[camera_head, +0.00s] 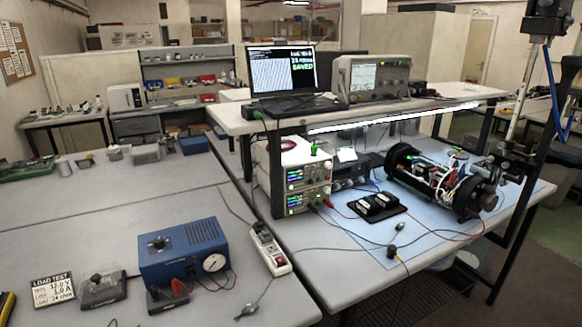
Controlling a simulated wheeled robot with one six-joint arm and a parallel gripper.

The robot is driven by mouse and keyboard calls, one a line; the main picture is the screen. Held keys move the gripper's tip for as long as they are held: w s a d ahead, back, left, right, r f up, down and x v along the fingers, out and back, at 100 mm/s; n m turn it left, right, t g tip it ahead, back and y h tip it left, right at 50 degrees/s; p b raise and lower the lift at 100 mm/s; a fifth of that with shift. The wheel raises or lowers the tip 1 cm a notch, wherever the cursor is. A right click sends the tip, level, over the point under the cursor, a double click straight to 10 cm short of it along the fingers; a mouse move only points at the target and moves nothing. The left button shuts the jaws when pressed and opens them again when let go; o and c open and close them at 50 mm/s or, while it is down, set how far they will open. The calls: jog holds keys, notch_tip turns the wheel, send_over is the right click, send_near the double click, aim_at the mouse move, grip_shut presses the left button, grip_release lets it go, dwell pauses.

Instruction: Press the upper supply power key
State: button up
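Two white bench power supplies stand stacked under the raised shelf, left of the middle of the right-hand bench. The power key on the upper supply is too small to make out. A small green-topped item stands on top of the stack. I cannot pick out my gripper in this view.
A black tray (378,206) and loose cables lie before the supplies. A power strip (269,249) and blue load box (184,253) are to the left. The shelf (430,107) overhangs the supplies.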

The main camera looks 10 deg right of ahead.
grip_shut()
dwell(0.4)
dwell(1.2)
